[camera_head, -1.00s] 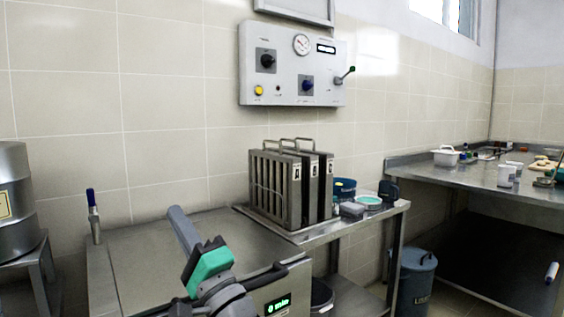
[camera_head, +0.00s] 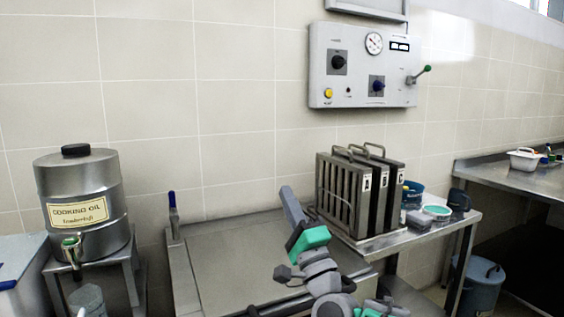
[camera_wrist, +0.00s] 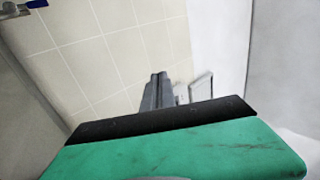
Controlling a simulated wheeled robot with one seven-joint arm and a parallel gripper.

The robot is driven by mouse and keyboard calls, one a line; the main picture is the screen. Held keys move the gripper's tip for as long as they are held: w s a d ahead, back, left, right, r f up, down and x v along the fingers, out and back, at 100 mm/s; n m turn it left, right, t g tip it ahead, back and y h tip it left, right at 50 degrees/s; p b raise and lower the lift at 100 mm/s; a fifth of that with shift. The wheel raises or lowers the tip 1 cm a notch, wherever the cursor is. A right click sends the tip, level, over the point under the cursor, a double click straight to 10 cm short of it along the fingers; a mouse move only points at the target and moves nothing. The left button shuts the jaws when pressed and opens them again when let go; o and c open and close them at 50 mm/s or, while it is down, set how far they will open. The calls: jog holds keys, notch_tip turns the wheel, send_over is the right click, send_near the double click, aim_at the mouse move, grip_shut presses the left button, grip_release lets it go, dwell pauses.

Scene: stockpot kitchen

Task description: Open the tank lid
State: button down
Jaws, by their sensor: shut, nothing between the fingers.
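The tank is a broad steel box at the bottom centre of the head view, with its flat grey lid (camera_head: 225,262) lying closed on top. A dark bar handle (camera_head: 262,310) shows at the lid's front edge, partly cut off by the frame and partly hidden by my arm. My gripper (camera_head: 288,194) is above the lid's right side, its grey fingers pointing up and left, shut and empty. In the wrist view the fingers (camera_wrist: 157,88) stand together beyond the green and black gripper body, against the tiled wall. The gripper seems apart from the handle.
A steel cooking oil drum (camera_head: 82,195) stands on a stand at left. A blue-handled lever (camera_head: 173,212) rises at the tank's back left. A rack of steel plates (camera_head: 358,190) stands close right of my gripper. A control panel (camera_head: 364,66) hangs on the wall.

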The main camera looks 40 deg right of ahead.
jog(key=shift+p+x, duration=0.3)
jog(key=shift+x, duration=1.95)
